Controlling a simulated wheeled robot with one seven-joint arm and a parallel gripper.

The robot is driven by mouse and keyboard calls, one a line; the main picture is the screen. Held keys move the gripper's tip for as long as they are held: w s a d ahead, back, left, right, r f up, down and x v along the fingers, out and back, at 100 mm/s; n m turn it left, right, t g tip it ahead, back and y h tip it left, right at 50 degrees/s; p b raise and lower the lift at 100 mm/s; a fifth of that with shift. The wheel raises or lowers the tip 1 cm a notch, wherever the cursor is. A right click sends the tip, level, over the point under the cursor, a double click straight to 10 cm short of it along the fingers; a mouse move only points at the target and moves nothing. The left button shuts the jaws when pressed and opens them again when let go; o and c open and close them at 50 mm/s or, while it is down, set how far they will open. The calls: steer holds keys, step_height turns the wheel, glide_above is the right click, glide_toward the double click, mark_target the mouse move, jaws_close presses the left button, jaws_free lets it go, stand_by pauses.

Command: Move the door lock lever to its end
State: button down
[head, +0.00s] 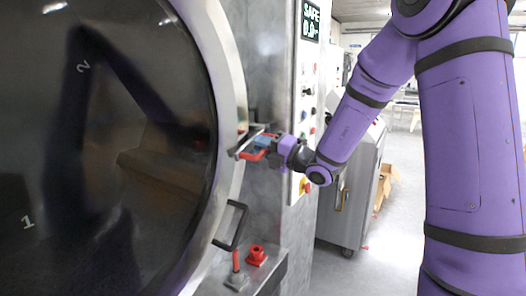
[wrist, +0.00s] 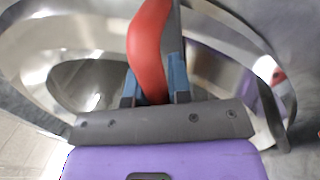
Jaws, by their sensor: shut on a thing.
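The door lock lever, with a red grip (head: 252,156), is at the right rim of the large round door (head: 232,75) in the head view. In the wrist view the red lever (wrist: 148,40) runs down from the top between the two blue fingers. My gripper (head: 263,143) is shut on the red grip, and it also shows in the wrist view (wrist: 154,88). The lever's lower end is hidden behind the gripper body in the wrist view. Its pivot is hard to make out in the head view.
A black door handle (head: 232,226) sticks out below the lever. A short red-topped lever (head: 236,262) and a red fitting (head: 257,255) stand on the lower ledge. A control panel (head: 306,100) with buttons is behind my gripper. Open floor (head: 395,240) lies to the right.

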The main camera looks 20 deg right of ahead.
steer(key=shift+r+m, duration=0.5)
steer(key=shift+m, duration=0.3)
steer(key=c, duration=1.1)
jaws_free()
steer(key=shift+o, duration=0.2)
steer(key=shift+s, duration=0.1)
steer(key=v, duration=1)
steer(key=shift+s, duration=0.35)
steer(key=shift+d, duration=0.1)
